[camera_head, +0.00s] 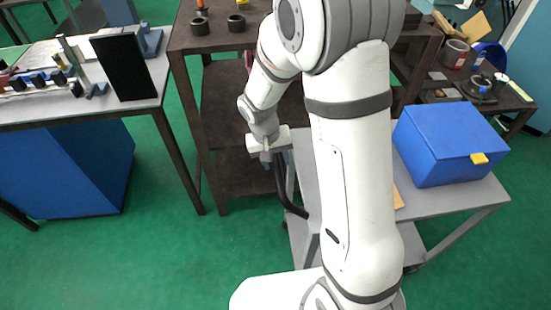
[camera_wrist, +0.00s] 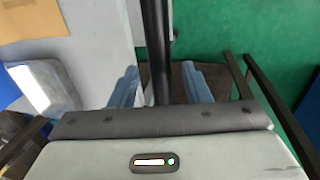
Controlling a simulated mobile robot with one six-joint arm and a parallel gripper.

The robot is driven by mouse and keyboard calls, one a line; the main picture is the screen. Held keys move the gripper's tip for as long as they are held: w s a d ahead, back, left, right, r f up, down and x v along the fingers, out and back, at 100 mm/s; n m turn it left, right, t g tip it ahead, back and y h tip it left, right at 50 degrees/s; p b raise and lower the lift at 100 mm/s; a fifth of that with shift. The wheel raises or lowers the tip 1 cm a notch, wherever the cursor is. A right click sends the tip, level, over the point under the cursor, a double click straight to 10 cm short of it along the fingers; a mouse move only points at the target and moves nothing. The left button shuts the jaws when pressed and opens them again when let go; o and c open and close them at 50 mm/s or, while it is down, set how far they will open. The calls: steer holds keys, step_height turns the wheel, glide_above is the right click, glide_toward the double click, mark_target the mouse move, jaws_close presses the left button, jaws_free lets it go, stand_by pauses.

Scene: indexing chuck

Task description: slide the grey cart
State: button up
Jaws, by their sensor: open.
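The grey cart (camera_head: 470,192) stands at the right in the head view, partly hidden behind my arm. Its black bar handle (camera_head: 288,200) rises at its left side. The grey top also shows at the left of the wrist view (camera_wrist: 98,55). My gripper (camera_head: 277,158) is at the upper part of the handle. In the wrist view its two bluish fingers (camera_wrist: 160,85) are apart, with the dark handle (camera_wrist: 155,40) running between them. A clear gap shows on both sides of the handle. The gripper is open and holds nothing.
A blue box (camera_head: 445,140) with a yellow latch and a tan flat piece (camera_head: 398,199) lie on the cart. A dark brown shelf table (camera_head: 215,130) stands close behind the handle. A grey-topped bench (camera_head: 130,98) is at the left. Green floor is free in front.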

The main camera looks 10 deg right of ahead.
steer(key=shift+f, duration=0.1)
jaws_close()
stand_by(0.4)
